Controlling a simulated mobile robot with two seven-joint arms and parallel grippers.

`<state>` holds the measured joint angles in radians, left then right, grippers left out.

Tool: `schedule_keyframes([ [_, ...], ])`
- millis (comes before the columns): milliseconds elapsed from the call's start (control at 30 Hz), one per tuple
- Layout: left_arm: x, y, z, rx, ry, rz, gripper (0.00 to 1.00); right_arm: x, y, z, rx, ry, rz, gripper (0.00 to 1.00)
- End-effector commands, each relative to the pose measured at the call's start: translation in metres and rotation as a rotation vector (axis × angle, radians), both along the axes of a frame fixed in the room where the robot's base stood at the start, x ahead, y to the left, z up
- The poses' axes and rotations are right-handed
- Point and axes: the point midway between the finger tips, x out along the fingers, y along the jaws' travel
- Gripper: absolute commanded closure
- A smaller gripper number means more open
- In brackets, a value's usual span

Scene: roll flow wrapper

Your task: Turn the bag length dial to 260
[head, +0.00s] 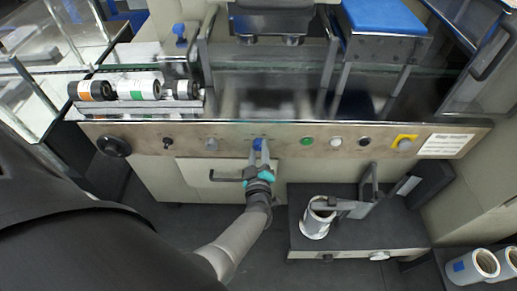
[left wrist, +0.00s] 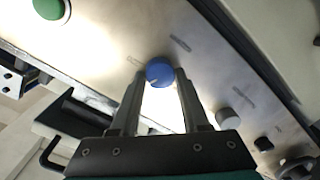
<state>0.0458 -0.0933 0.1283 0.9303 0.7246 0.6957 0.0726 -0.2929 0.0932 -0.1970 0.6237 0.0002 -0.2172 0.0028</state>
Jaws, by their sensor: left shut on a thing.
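A round blue dial (head: 257,144) sits on the long metal control panel (head: 232,134). It also shows in the left wrist view (left wrist: 159,71), with a small pale mark near its lower left edge. My left gripper (head: 260,155) reaches up to the panel, and its two fingers (left wrist: 159,88) are closed on the sides of the blue dial. Small marks lie on the panel near the dial, but their text and numbers are too small to read. My right gripper is in neither view.
A handle (head: 226,179) sticks out below. Film rolls (head: 137,88) lie upper left; another roll (head: 317,218) stands lower right.

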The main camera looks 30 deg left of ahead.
Motion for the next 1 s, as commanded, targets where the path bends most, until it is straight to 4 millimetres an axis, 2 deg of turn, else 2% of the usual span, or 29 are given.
schedule_keyframes([
  [167, -0.0006, -0.0009, -0.0009, 0.042, 0.029, 0.000, 1.00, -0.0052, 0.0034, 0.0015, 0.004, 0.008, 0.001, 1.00],
  [700, -0.0004, -0.0004, -0.0007, 0.062, 0.040, 0.001, 1.00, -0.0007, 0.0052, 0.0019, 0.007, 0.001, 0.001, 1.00],
  [733, -0.0003, -0.0003, -0.0007, 0.062, 0.040, 0.001, 0.52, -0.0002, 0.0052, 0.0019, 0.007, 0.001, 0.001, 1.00],
  [1000, -0.0001, -0.0002, -0.0003, 0.063, 0.039, 0.001, 0.24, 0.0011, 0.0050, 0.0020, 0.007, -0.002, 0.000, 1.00],
])
